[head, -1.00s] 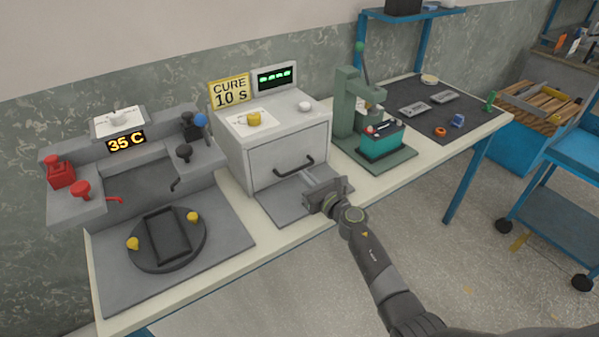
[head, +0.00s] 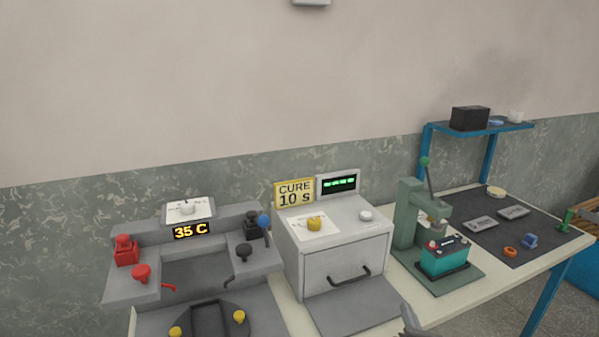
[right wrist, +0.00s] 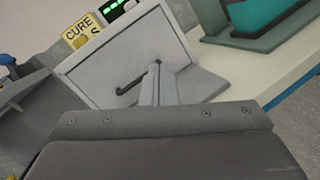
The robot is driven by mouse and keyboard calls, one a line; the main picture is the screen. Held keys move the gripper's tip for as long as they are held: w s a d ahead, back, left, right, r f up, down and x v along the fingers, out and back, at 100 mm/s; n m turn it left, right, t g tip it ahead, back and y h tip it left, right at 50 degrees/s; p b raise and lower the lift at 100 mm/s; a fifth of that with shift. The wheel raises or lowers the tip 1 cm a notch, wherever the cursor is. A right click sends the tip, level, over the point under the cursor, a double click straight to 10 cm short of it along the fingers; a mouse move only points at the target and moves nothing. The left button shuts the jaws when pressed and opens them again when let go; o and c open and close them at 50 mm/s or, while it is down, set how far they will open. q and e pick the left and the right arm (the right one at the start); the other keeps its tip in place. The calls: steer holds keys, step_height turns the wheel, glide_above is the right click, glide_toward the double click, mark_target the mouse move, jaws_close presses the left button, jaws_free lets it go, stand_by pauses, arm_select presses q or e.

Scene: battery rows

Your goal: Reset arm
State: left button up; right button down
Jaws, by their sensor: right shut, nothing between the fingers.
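My right gripper (right wrist: 157,70) is shut and empty in the right wrist view, its fingers pointing toward the front of the grey curing oven (right wrist: 120,65). Only a grey tip of the right gripper (head: 411,320) shows at the bottom edge of the head view, in front of the oven (head: 345,262). The oven's door is closed, with a dark handle (head: 350,276). My left gripper is not in view.
A grey station (head: 190,262) with a "35 C" display stands left. A green press (head: 410,212) holding a teal battery (head: 444,258) stands right of the oven. A dark mat (head: 510,240) with small parts lies farther right. A blue shelf (head: 480,128) stands behind.

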steer(key=s+d+f+m+g+h, duration=0.2)
steer(key=s+d+m+g+h, duration=0.15)
steer(key=s+d+m, duration=0.4)
steer(key=s+d+f+m+g+h, duration=0.25)
steer(key=s+d+m+h, duration=0.2)
steer(key=s+m, duration=0.6)
steer(key=s+a+f+m+g+y, duration=0.25)
steer(key=s+a+m+g, duration=0.2)
steer(key=s+m, duration=0.35)
steer(key=s+a+f+m+g+y, duration=0.1)
steer(key=s+a+m+g+y, duration=0.3)
steer(key=s, duration=0.7)
step_height(320, 180, down, 23)
steer(key=d+m+g, duration=0.2)
steer(key=s+a+f+g, duration=0.1)
steer(key=s+f, duration=1.3)
steer(key=f, duration=0.3)
steer(key=shift+s+a+f, duration=0.2)
steer(key=shift+s, duration=0.2)
